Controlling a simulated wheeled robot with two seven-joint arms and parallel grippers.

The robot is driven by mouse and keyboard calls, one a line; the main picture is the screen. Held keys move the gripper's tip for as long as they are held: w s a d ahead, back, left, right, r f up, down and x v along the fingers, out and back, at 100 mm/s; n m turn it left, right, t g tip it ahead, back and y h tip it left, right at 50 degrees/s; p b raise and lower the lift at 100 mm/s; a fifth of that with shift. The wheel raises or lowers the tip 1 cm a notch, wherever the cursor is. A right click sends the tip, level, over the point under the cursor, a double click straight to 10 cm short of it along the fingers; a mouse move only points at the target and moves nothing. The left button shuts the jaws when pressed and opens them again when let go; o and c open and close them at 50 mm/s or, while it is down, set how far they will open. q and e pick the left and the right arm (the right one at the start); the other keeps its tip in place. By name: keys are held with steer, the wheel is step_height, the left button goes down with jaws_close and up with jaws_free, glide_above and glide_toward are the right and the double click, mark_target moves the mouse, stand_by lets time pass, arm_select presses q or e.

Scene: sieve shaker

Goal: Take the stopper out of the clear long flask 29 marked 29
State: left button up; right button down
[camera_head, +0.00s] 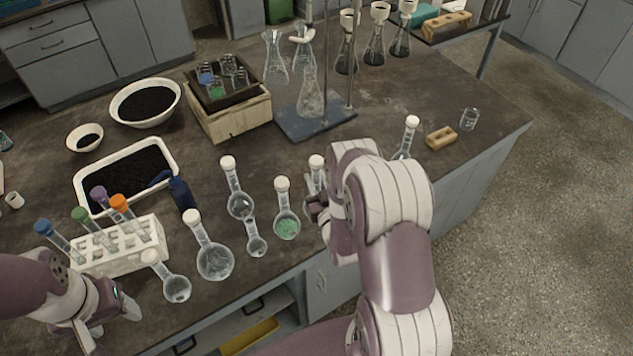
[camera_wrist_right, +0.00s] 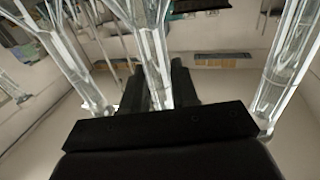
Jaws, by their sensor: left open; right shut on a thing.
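Several clear long-necked flasks with white stoppers stand on the dark bench in the head view; I cannot read a 29 on any of them. My right gripper (camera_head: 319,206) is shut on the neck of one clear flask (camera_wrist_right: 151,50), whose white stopper (camera_head: 316,162) is still in its mouth. My arm hides much of this flask, and I cannot tell whether it touches the bench. In the right wrist view the dark fingers (camera_wrist_right: 160,88) close around its neck. My left gripper (camera_head: 110,316) is open and empty at the lower left, near the bench's front edge.
Close by stand a flask with green contents (camera_head: 287,225), a slim flask (camera_head: 240,205), a round flask (camera_head: 213,262) and a small flask (camera_head: 176,288). A white tube rack (camera_head: 120,262) stands near my left gripper.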

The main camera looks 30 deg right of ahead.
steer(key=shift+f, duration=0.45)
steer(key=shift+f, duration=0.2)
steer(key=c, duration=0.9)
jaws_free()
steer(key=shift+r, duration=0.1)
steer(key=shift+o, duration=0.2)
